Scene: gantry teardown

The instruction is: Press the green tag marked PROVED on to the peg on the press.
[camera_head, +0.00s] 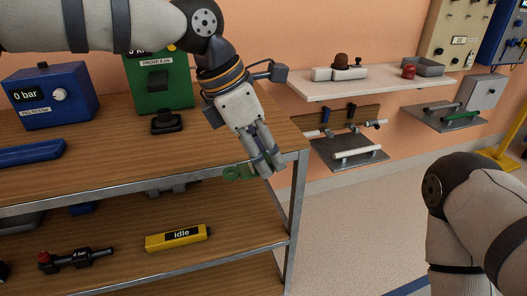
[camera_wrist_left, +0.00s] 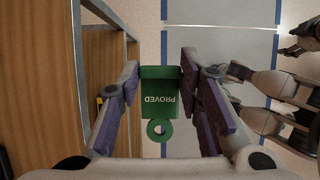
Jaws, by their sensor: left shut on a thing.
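My left gripper (camera_head: 268,168) is shut on the green tag (camera_head: 238,172), just off the front right corner of the bench. In the left wrist view the tag (camera_wrist_left: 160,88) sits between the two fingers (camera_wrist_left: 160,75). Its word PROVED reads upside down, and its ring end (camera_wrist_left: 159,130) points toward the wrist. A green machine (camera_head: 180,85) with a partly hidden label stands at the back of the bench. I cannot make out a peg, nor tell for sure which thing is the press. My right gripper is not seen in the head view.
A blue box reading 0 bar (camera_head: 50,97) stands on the bench top (camera_head: 100,150). A yellow block marked idle (camera_head: 178,237) lies on the lower shelf. A metal post (camera_head: 297,210) stands below the gripper. Wall shelves (camera_head: 365,85) hang at right; open floor lies between.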

